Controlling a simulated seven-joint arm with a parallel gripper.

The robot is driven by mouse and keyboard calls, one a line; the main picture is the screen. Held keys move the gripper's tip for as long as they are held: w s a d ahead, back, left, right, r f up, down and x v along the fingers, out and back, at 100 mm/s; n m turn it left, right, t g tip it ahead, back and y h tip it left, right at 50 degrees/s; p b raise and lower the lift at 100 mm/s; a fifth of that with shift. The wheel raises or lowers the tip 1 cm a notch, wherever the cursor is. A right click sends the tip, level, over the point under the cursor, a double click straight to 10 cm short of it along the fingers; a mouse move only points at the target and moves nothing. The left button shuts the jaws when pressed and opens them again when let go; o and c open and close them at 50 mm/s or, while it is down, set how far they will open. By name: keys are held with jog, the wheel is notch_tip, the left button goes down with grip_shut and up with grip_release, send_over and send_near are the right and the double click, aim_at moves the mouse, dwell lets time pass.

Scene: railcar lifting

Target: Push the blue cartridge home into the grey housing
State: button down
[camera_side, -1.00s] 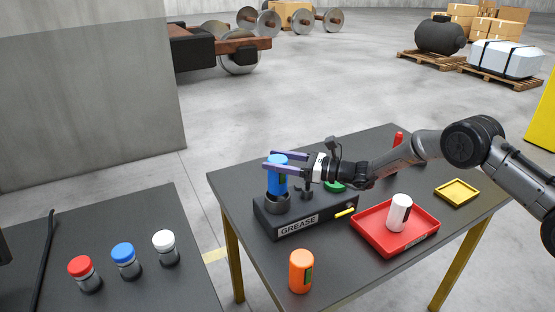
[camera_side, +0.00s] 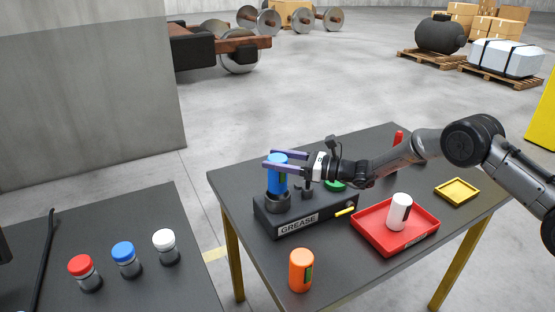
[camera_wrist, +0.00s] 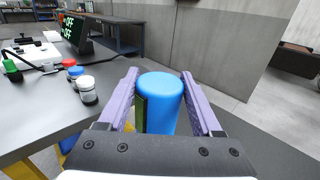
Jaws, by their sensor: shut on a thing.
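The blue cartridge (camera_side: 277,178) stands upright at the grey housing (camera_side: 278,203), a round collar on the left end of the dark block labelled GREASE. Most of the cartridge shows above the collar; how deep its lower end sits is hidden. My gripper (camera_side: 280,160) is shut on the upper part of the cartridge, its purple fingers on either side. In the wrist view the cartridge (camera_wrist: 160,98) stands between both fingers, with a dark green patch on its left side.
An orange cartridge (camera_side: 301,271) stands at the table's front edge. A red tray (camera_side: 414,240) holds a white cartridge (camera_side: 400,212). A yellow lever (camera_side: 345,211) sticks out of the block. A green thing (camera_side: 335,185) lies behind the block. A yellow tray (camera_side: 457,192) is at the right.

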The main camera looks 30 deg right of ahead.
aim_at(278, 174)
jog(key=shift+f, duration=2.2)
jog(key=shift+c, duration=0.6)
grip_release()
jog(key=shift+o, duration=0.6)
jog(key=shift+f, duration=0.15)
jog(key=shift+d, duration=0.1)
jog(key=v, duration=1.3)
jog(key=shift+s+d, duration=0.2)
jog(key=shift+s, duration=0.1)
